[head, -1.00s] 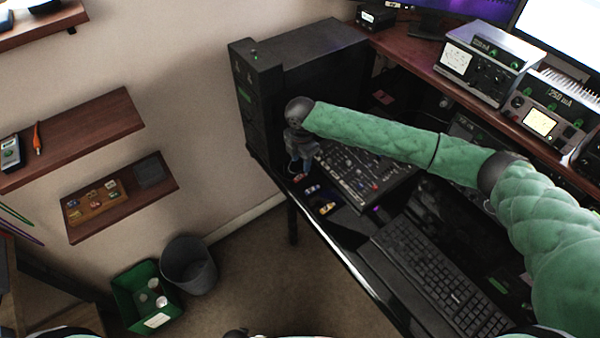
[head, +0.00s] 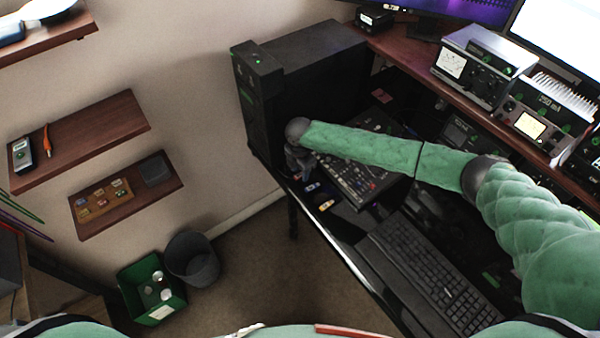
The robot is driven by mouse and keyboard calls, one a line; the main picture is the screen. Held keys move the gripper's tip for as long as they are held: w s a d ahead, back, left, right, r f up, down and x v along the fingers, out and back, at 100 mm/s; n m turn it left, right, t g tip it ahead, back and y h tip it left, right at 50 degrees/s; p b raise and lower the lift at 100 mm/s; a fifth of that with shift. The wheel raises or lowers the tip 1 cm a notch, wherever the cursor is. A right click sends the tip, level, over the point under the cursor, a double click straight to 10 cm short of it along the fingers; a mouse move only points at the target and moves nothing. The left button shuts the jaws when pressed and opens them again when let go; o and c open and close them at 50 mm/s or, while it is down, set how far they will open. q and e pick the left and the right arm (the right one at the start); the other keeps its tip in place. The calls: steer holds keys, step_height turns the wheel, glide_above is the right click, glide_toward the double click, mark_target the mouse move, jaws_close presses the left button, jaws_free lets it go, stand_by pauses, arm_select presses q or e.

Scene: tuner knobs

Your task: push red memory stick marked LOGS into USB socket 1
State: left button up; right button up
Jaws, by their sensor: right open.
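My right gripper (head: 301,168) is at the near left end of the desk, beside the computer tower, pointing down; it is open. Its fingers are small and dark here. Two small sticks lie on the desk just right of and nearer than it: a bluish-and-pale one (head: 312,187) and a yellowish one (head: 326,205). I cannot read their labels. No red stick can be made out; the gripper may hide it. The black computer tower (head: 315,75) stands at the desk's back left; no USB socket 1 can be told apart on it. My left gripper is out of view.
A mixing panel (head: 365,178) with knobs lies right of the gripper, partly under my right arm. A keyboard (head: 430,270) is nearer. Radio units (head: 482,62) stand on a raised shelf. Wall shelves (head: 85,140) and bins (head: 190,258) are at left, off the desk.

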steer(key=shift+f, duration=0.2)
stand_by(0.4)
jaws_close()
